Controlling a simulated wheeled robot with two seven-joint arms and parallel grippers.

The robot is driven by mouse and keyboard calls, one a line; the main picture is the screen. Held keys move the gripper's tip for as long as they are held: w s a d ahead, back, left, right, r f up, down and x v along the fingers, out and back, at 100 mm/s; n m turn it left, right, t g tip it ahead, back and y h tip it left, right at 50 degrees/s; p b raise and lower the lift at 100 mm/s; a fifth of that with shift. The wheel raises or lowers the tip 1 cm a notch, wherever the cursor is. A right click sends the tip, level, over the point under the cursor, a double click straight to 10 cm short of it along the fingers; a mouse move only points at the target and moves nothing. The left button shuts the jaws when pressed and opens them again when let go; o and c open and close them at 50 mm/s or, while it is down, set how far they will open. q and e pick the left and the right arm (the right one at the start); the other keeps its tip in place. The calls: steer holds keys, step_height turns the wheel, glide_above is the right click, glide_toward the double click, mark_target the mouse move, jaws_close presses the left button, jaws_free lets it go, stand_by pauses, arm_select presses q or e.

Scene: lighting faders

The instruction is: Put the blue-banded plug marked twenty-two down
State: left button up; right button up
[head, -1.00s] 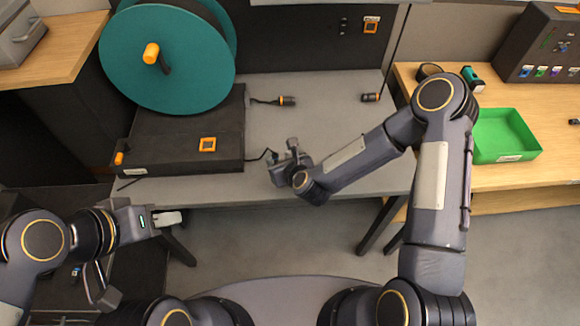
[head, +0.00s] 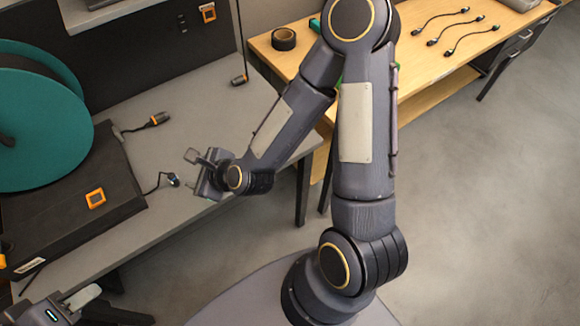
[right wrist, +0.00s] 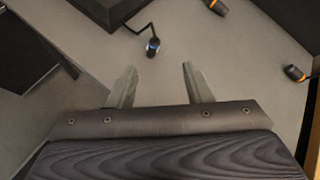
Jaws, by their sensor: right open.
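The plug with a blue band (head: 174,180) lies on the grey bench, at the end of a short black cable from the dark reel base. It also shows in the right wrist view (right wrist: 152,46), just beyond the fingertips. Its number is too small to read. My right gripper (head: 191,170) is open and empty beside the plug. In the right wrist view, the two fingers (right wrist: 158,72) stand apart with bare bench between them. My left gripper (head: 84,297) is at the lower left, away from the plug; its finger gap is unclear.
Orange-banded plugs lie on the bench, one near the reel base (head: 158,118) and one farther back (head: 239,80). The teal reel (head: 40,130) stands on the dark base (head: 70,205) at left. A wooden table (head: 420,65) at right holds tape (head: 284,39) and three short cables.

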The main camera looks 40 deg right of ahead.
steer(key=s+d+r+n+g, duration=0.1)
steer(key=s+d+r+n, duration=0.3)
steer(key=n, duration=0.4)
steer(key=s+d+r+n+g, duration=0.1)
steer(key=s+d+r+n, duration=0.4)
steer(key=s+n, duration=0.3)
steer(key=s+d+r+n+g+h, duration=0.1)
steer(key=s+d+r+n, duration=0.3)
steer(key=s+n, duration=0.4)
steer(key=shift+d+r+n+g, duration=0.35)
steer(key=shift+d+g, duration=0.25)
steer(key=shift+d, duration=0.3)
steer(key=shift+s, duration=0.1)
